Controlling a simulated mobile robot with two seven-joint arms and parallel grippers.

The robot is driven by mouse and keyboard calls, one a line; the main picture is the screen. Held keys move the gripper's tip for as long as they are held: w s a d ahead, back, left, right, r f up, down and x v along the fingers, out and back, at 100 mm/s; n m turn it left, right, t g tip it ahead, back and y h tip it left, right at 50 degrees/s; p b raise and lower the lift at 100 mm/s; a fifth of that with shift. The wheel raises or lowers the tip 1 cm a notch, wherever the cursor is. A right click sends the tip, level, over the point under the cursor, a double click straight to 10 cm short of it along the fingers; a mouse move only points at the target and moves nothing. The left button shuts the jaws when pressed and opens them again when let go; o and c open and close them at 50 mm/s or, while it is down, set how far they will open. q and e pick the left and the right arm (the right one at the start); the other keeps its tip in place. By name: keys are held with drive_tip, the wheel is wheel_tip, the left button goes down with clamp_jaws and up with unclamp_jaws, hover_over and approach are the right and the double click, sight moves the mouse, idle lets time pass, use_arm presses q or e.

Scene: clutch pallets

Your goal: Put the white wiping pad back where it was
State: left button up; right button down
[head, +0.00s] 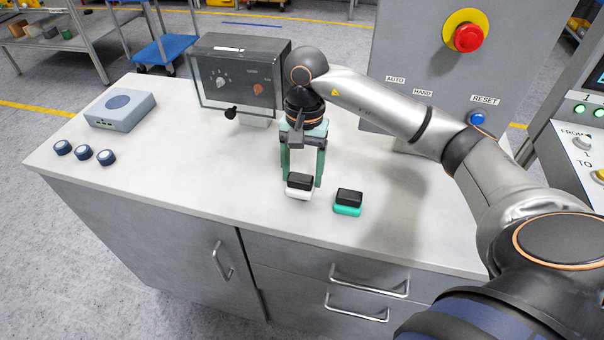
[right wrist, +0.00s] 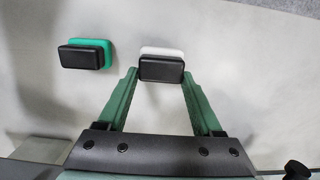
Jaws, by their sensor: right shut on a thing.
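The white wiping pad (head: 297,194) has a black grip block on top and is at the front middle of the worktop in the head view. In the right wrist view its white edge (right wrist: 162,51) shows behind the black block. My right gripper (head: 303,184) reaches down over it from behind, with a green finger on each side. It is shut on the pad's black block; in the right wrist view the fingertips (right wrist: 160,72) meet the block's sides. The pad appears at worktop level; I cannot tell if it touches. My left gripper is not in view.
A green pad with a black block (head: 347,209) sits just right of the white one. A grey control box (head: 240,75) stands behind. Round dark-blue pucks (head: 84,153) and a blue-grey box (head: 120,110) are at the left. The worktop's (head: 190,165) left middle is clear.

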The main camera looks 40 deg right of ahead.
drive_tip(key=shift+f, duration=0.75)
drive_tip(key=shift+f, duration=0.2)
drive_tip(key=shift+c, duration=0.2)
unclamp_jaws()
drive_tip(key=shift+r, duration=0.1)
drive_tip(key=shift+r, duration=0.1)
wheel_tip(320, 180, up, 12)
drive_tip(key=d, duration=0.1)
drive_tip(key=shift+w+p, duration=0.35)
drive_tip(key=shift+w, duration=0.1)
